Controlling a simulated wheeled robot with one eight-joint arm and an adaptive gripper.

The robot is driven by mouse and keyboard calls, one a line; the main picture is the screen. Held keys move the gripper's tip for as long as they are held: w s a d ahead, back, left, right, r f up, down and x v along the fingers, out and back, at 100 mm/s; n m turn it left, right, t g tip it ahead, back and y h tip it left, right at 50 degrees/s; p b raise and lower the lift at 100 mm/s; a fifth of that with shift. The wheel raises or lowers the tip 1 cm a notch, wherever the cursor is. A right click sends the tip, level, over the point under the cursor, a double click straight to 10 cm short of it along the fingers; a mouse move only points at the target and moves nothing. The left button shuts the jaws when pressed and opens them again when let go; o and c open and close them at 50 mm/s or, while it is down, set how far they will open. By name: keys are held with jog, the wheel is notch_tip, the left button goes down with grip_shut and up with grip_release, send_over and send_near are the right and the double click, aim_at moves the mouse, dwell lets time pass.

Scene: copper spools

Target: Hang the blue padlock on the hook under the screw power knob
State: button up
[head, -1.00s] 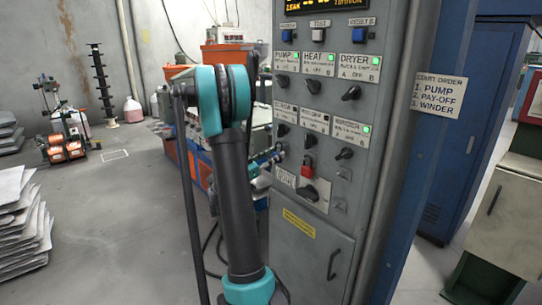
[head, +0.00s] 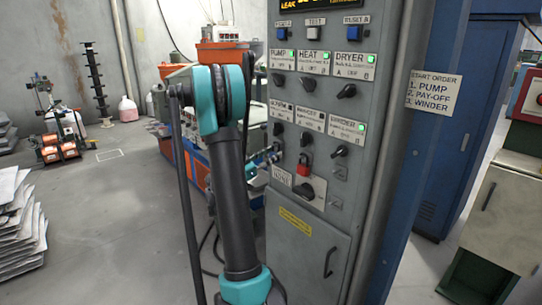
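The grey control panel (head: 335,225) stands right of my arm. The screw power knob (head: 278,128) is the left knob of its lower row, below the label SCREW (head: 282,110). The area just below that knob is mostly covered by my gripper (head: 272,157), whose tip is close to the panel face. The gripper is small and partly behind my arm, so its fingers cannot be read. I cannot make out a blue padlock or the hook under the screw knob. A red padlock (head: 304,167) hangs under the middle knob (head: 305,138).
A large rotary switch (head: 304,191) sits below the red padlock. A blue cabinet (head: 445,140) stands to the right, and orange and blue machinery (head: 196,160) is behind my arm. Stacked sheets (head: 20,220) lie at left; the floor between is clear.

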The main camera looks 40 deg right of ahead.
jog(key=o, duration=0.4)
jog(key=w+v, duration=0.1)
jog(key=v, duration=1.1)
jog(key=s+a+f+n+t+y, duration=0.2)
jog(key=s+a+f+n+y, duration=0.6)
jog(key=s+f+n+y, duration=0.2)
jog(key=s+a+f+n+y, duration=0.2)
jog(key=s+a+y, duration=0.1)
jog(key=a, duration=0.3)
jog(key=s+a+f+n+y, duration=0.2)
jog(key=s+a+n+y, duration=0.1)
jog(key=a, duration=0.3)
jog(key=s+a+f+n+y, duration=0.2)
jog(key=s+a+y, duration=0.1)
jog(key=a, duration=0.3)
jog(key=shift+a+f+n+t+y, duration=0.15)
jog(key=shift+a+n+t+y, duration=0.25)
jog(key=shift+y, duration=0.2)
